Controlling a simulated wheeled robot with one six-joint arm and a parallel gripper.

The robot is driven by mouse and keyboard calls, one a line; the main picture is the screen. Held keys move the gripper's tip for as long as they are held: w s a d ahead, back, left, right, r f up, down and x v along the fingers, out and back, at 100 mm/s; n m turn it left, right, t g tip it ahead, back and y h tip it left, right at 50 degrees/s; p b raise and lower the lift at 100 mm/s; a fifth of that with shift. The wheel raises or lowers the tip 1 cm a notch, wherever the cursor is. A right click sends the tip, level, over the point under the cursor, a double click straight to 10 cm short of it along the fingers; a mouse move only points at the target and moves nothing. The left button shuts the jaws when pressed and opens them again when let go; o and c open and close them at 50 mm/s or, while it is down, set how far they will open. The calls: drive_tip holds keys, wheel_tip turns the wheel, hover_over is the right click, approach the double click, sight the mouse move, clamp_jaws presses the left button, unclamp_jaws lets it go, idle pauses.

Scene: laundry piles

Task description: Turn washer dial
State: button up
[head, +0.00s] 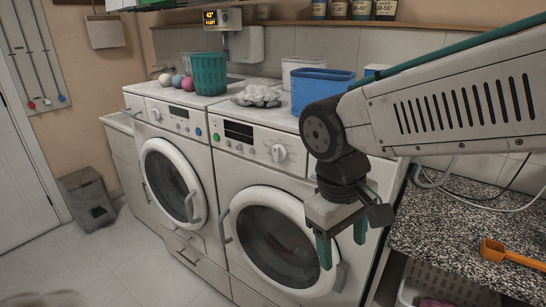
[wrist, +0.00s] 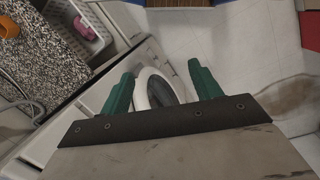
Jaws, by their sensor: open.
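Two white front-loading machines stand side by side in the head view. The right machine (head: 285,210) has a round pale dial (head: 279,152) on its panel, beside a dark display. The left machine (head: 170,160) has a smaller knob (head: 156,114) on its panel. My gripper (head: 342,241) hangs in front of the right machine's door, right of and below its dial, with its green fingers pointing down. It is open, with nothing seen between the fingers, and apart from the dial. The wrist view shows the fingers (wrist: 160,74) spread above a round door (wrist: 158,90); no dial is visible there.
A blue bin (head: 322,87), a teal basket (head: 209,75) and folded cloth (head: 256,96) sit on the machines. A speckled counter (head: 450,225) with an orange scoop (head: 510,256) is at right. The floor (head: 130,265) in front at left is mostly clear.

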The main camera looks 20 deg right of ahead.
drive_tip(key=w+d+f+n+g+h, duration=0.1)
drive_tip(key=w+f+n+h, duration=0.15)
drive_tip(key=w+h, duration=0.3)
drive_tip(key=n+t+h, duration=0.2)
drive_tip(key=t+h, duration=0.6)
drive_tip(key=t, duration=0.4)
approach(275, 155)
drive_tip(key=shift+x, duration=4.4)
drive_tip(key=c, duration=1)
